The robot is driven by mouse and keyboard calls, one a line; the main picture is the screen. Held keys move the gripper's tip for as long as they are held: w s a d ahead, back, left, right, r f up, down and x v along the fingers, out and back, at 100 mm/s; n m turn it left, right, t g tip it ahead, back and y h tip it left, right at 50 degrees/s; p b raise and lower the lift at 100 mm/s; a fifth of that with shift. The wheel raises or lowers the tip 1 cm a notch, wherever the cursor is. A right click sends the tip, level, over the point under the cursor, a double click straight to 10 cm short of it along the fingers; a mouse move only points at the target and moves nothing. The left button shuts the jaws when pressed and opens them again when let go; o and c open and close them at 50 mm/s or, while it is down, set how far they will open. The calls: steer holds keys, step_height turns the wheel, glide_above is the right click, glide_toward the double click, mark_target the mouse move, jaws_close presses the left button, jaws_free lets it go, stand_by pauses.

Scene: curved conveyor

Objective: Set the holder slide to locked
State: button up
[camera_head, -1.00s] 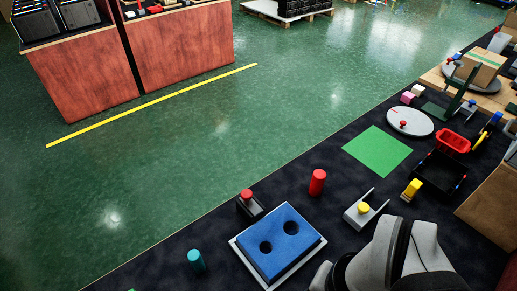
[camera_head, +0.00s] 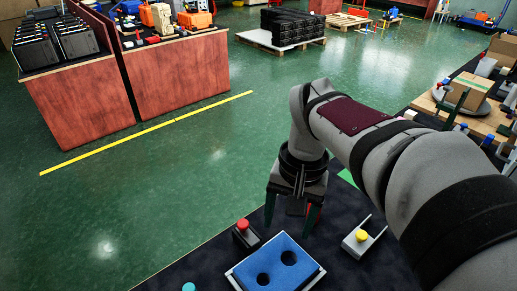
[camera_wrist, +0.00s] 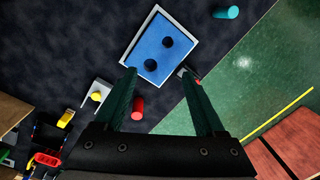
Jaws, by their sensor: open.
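Two small knobbed parts stand by the blue two-hole block (camera_head: 276,264); I cannot tell which is the holder slide. A grey bracket with a yellow knob (camera_head: 361,237) stands right of the block, and in the wrist view (camera_wrist: 97,97) left of my fingers. A dark block with a red knob (camera_head: 243,225) stands at the block's back left corner; the right finger partly hides it in the wrist view. My gripper (camera_head: 291,217) is open and empty above the mat behind the blue block, fingers down. A red cylinder (camera_wrist: 138,108) shows between the fingers, mostly hidden in the head view.
The blue block sits in a pale tray (camera_wrist: 188,15). A teal cylinder (camera_wrist: 227,12) stands beside it.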

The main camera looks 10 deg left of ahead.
steer(key=w+a+f+n, duration=0.1)
steer(key=w+a, duration=0.4)
steer(key=w, duration=0.2)
steer(key=n+h, duration=0.1)
steer(key=n, duration=0.1)
glide_above(242, 223)
step_height(242, 223, down, 4)
step_height(242, 223, down, 15)
steer(key=shift+d+f, duration=0.1)
steer(key=shift+f, duration=0.05)
jaws_close()
